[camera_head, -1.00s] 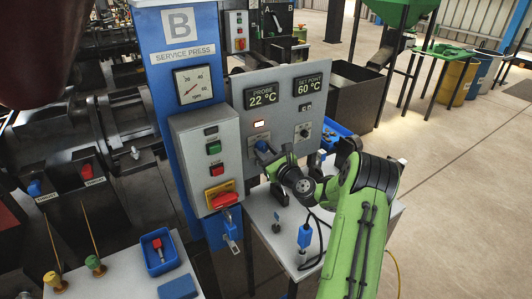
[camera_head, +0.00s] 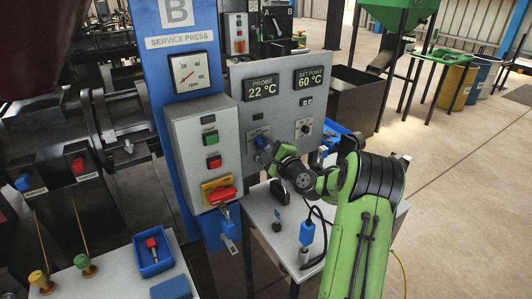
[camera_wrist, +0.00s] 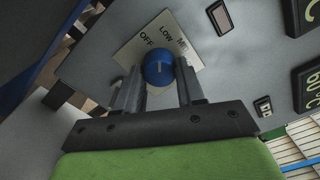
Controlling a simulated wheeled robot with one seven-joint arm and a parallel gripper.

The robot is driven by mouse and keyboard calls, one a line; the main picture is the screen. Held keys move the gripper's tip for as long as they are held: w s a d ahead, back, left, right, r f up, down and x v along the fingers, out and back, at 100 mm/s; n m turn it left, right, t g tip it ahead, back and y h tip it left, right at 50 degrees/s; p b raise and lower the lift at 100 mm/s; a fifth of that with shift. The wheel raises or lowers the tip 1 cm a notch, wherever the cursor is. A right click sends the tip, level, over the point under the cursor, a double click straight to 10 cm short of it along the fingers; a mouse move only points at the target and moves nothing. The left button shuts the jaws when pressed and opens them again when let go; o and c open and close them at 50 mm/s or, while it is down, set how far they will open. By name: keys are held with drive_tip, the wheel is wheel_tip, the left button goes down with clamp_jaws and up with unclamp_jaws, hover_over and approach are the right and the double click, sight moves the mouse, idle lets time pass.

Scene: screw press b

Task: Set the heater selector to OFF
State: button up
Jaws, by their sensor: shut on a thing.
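The heater selector is a round blue knob (camera_wrist: 158,70) on a pale plate (camera_wrist: 130,52) marked OFF, LOW and a partly cut-off third word. A short light line on the knob points almost straight up in the wrist view, between the words OFF and LOW. My gripper (camera_wrist: 160,83) has a grey finger on each side of the knob and is shut on it.
A dark, unlit lamp window (camera_head: 257,117) sits above the selector plate. Displays (camera_head: 262,87) read probe 22 °C and set point 60 °C. Another small knob (camera_head: 304,128) is to the right. The grey button box (camera_head: 205,135) with a red handle stands close on the left.

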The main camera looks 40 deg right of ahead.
drive_tip(key=n+b, duration=0.4)
drive_tip(key=n, duration=0.1)
drive_tip(key=shift+n, duration=0.4)
idle(0.3)
drive_tip(key=o, duration=1)
drive_tip(key=shift+o, duration=0.2)
drive_tip(key=shift+s, duration=0.1)
drive_tip(key=s+b, duration=0.1)
drive_tip(key=s, duration=1.4)
drive_tip(key=shift+s+a, duration=0.3)
drive_tip(key=shift+a, duration=0.15)
